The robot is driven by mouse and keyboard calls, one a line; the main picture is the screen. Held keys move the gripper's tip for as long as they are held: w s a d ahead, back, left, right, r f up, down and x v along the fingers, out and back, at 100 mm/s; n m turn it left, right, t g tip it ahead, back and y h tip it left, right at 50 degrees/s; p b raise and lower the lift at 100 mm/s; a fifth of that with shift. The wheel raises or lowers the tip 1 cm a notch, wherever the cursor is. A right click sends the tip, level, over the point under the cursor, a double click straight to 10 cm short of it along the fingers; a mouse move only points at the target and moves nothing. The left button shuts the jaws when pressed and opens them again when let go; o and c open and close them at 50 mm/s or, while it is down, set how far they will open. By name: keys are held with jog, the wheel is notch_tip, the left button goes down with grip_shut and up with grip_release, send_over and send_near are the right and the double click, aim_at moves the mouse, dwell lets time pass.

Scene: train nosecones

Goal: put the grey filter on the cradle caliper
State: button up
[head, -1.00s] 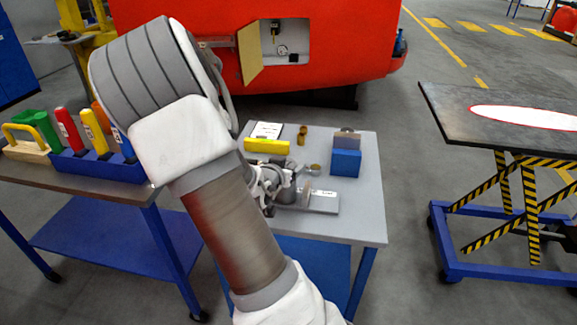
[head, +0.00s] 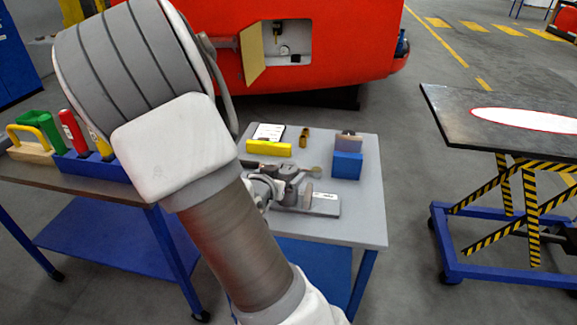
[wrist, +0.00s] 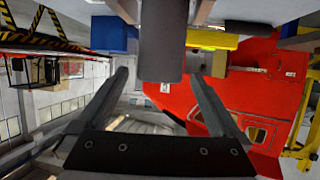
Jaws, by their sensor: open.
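In the wrist view a dark grey cylinder (wrist: 162,40), which looks like the grey filter, stands out between and just beyond my fingertips. My gripper (wrist: 158,75) is open, with a finger on each side and a visible gap to the cylinder. In the head view my gripper is mostly hidden behind my arm, over the small grey table. A grey fixture with a flat labelled plate (head: 325,205), which looks like the cradle caliper, lies there beside it. Grey round parts (head: 292,174) show at the fixture's left end. I cannot tell whether the cylinder rests on the fixture.
The grey table (head: 355,228) also bears a yellow block (head: 268,149), a blue block (head: 347,165), a clipboard (head: 268,131) and brass pieces (head: 304,137). A tool bench (head: 80,183) stands left, a black lift table (head: 465,125) right. A red train nose (head: 360,40) is behind.

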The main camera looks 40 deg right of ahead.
jog(key=p+v, duration=0.1)
jog(key=v, duration=0.4)
jog(key=shift+a+r, duration=0.1)
jog(key=shift+a, duration=0.1)
jog(key=w+a+r+n+t+y, duration=0.1)
jog(key=a+r+n+y, duration=0.2)
jog(key=a+y, duration=0.45)
jog(key=a+r+n+t+y, duration=0.1)
jog(key=a+r+n+y, duration=0.25)
jog(key=a, duration=0.75)
jog(key=s+r+n+g, duration=0.1)
jog(key=s+r+n, duration=0.1)
jog(key=s, duration=0.6)
jog(key=s+a+r+n+g, duration=0.1)
jog(key=s+r+n+g, duration=0.1)
jog(key=s+r, duration=0.3)
jog(key=s+n, duration=0.1)
jog(key=s, duration=0.2)
jog(key=shift+s+a+g, duration=0.2)
jog(key=shift+a+g, duration=0.1)
jog(key=shift+r, duration=0.1)
